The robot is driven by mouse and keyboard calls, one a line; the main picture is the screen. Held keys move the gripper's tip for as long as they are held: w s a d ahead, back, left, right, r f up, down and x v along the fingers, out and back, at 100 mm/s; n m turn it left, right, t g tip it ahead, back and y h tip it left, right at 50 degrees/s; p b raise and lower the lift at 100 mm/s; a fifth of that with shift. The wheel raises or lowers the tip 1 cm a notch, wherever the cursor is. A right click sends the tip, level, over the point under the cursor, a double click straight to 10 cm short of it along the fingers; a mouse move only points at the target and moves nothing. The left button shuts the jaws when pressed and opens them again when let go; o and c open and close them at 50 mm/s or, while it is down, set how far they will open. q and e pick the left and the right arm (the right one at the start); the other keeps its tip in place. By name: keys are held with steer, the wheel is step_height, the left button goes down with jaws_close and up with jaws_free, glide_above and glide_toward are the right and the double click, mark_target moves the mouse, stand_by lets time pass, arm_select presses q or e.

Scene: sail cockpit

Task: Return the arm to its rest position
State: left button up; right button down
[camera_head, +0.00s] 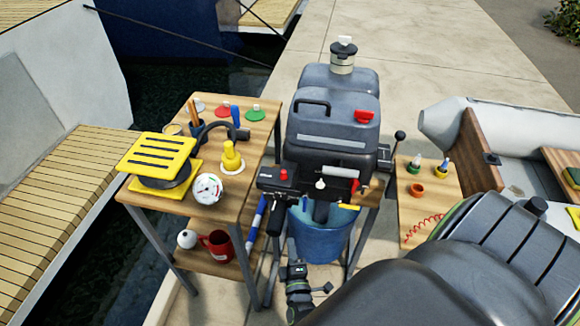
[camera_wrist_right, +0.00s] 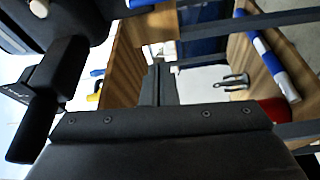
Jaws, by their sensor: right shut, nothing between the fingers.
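My right gripper (camera_head: 295,272) is low in the centre of the head view, in front of the blue bucket under the outboard motor (camera_head: 335,125). It is shut and empty. In the right wrist view its narrow dark fingers (camera_wrist_right: 159,84) are together with nothing between them. My right arm (camera_head: 430,275) reaches in from the lower right and fills that corner. The black tiller handle (camera_head: 278,190) with a red button is beyond the gripper, and a black handle-like part (camera_wrist_right: 52,95) is at the left of the wrist view. My left gripper is out of view.
A wooden side table (camera_head: 255,125) holds a yellow press-like item (camera_head: 158,152), a gauge (camera_head: 207,189) and small tools. A red mug (camera_head: 216,246) is on its lower shelf. The blue bucket (camera_head: 320,235) stands under the motor. A small wooden board (camera_head: 425,190) is at right.

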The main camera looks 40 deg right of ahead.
stand_by(0.6)
steer(key=s+a+f+m+g+y, duration=0.2)
steer(key=s+f+m+g+y, duration=0.45)
steer(key=s+f, duration=0.95)
steer(key=s+d+f+m+g+y, duration=0.1)
steer(key=s+f+g, duration=0.3)
steer(key=s, duration=0.5)
steer(key=s+d+f+m+g, duration=0.2)
steer(key=s+f+m+g, duration=0.2)
steer(key=s, duration=0.5)
steer(key=shift+f+y, duration=0.2)
steer(key=shift+y, duration=0.15)
steer(key=shift+d, duration=0.15)
